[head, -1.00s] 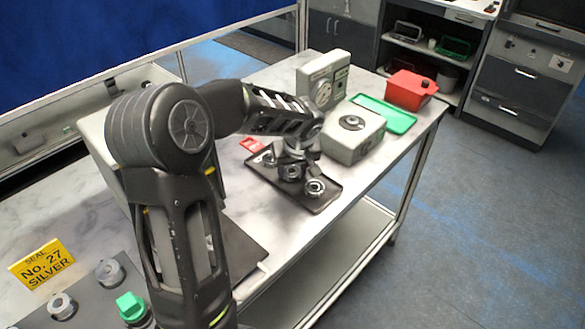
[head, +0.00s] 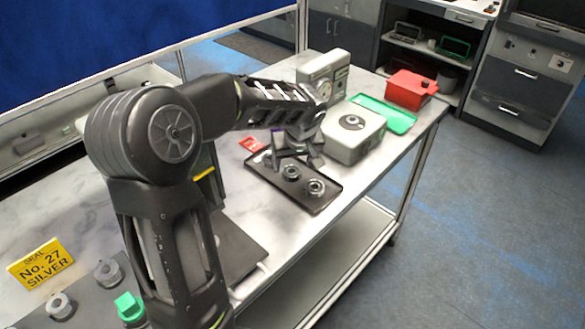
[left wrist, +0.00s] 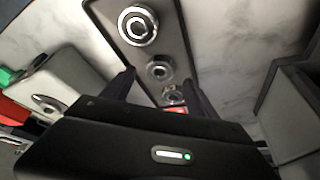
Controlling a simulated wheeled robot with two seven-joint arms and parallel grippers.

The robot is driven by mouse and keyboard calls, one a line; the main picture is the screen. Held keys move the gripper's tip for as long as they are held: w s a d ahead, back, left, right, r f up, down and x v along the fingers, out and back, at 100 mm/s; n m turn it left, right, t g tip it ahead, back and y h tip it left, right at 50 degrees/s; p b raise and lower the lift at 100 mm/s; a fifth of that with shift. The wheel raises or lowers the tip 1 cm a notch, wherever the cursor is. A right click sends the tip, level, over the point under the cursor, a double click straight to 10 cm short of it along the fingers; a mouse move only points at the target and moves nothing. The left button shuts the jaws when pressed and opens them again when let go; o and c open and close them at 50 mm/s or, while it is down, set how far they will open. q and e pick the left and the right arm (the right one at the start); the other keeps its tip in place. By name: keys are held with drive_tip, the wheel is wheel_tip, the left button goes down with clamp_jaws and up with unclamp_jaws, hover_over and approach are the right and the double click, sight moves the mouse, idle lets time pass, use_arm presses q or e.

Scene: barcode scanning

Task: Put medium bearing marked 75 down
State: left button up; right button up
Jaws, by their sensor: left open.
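A black tray (head: 325,198) on the bench holds three metal bearings in a row. The middle bearing (head: 291,173) is medium-sized and lies flat; it also shows in the left wrist view (left wrist: 159,70). The largest bearing (head: 316,187) is at the tray's front end, and the smallest (left wrist: 172,95) is at the far end, partly covered by my gripper. No marking is readable. My left gripper (head: 292,154) is open and empty, above the tray's far part. In the left wrist view its fingers (left wrist: 159,78) stand apart on both sides of the row. My right gripper is out of view.
A grey box with a round top fitting (head: 352,138) stands right of the tray. Behind are a green tray (head: 388,116), a red box (head: 410,89) and a grey device (head: 325,70). A red card (head: 251,144) lies left of the tray. A yellow sign (head: 41,263) stands front left.

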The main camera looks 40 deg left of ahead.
use_arm(q)
drive_tip(key=v, duration=0.8)
drive_tip(key=shift+r+b, duration=0.2)
drive_tip(key=shift+b, duration=0.2)
drive_tip(key=shift+d, duration=0.1)
